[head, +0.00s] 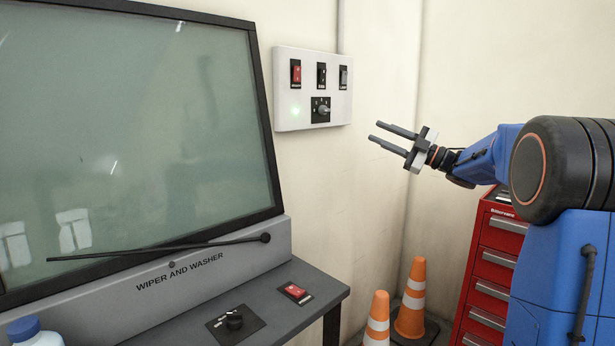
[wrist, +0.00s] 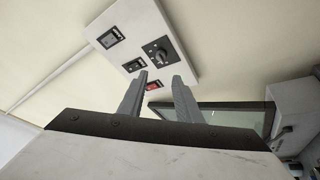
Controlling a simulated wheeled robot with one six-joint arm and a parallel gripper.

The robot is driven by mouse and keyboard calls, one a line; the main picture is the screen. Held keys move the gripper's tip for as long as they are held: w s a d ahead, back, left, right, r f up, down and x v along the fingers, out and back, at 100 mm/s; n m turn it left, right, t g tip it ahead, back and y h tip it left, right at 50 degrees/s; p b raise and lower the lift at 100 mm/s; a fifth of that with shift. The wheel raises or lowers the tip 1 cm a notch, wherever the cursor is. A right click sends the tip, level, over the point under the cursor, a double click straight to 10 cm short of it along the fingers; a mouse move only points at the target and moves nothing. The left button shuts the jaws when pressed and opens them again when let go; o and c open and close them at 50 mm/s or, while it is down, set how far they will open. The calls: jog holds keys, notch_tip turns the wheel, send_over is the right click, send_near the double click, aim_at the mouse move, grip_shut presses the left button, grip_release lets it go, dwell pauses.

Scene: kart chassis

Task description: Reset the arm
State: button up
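My gripper (head: 393,139) is at the end of my blue and black arm, in the middle right of the head view. Its two grey fingers point left toward the wall panel and stand apart, with nothing between them. In the wrist view my gripper (wrist: 158,83) also shows both fingers spread and empty. The white switch panel (head: 311,117) on the wall has several rocker switches and a dark rotary knob (head: 322,110) with a green light beside it. The panel (wrist: 178,20) appears beyond the fingers in the wrist view, apart from them.
A windshield rig (head: 190,268) labelled "wiper and washer" stands at left, with a wiper arm (head: 160,249). A grey table (head: 265,320) carries a knob and red switch. Orange cones (head: 411,300) and a red drawer cabinet (head: 492,262) stand below my arm. Air around the gripper is clear.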

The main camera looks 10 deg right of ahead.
jog(key=s+d+f+m+h, duration=0.1)
jog(key=s+f+m+h, duration=0.6)
jog(key=s+m+h, duration=0.3)
jog(key=s+d+f+m+h, duration=0.1)
jog(key=s+f+m+h, duration=0.6)
jog(key=s+m+h, duration=0.25)
jog(key=s+a+f+m+g+y, duration=0.1)
jog(key=s+a+f+g, duration=0.3)
jog(key=s+f, duration=0.7)
jog(key=s+a+f+m+g+y, duration=0.1)
jog(key=s+a+f+g, duration=0.3)
jog(key=s+f, duration=0.7)
jog(key=s+a, duration=0.1)
jog(key=s, duration=0.5)
jog(key=shift+f, duration=0.15)
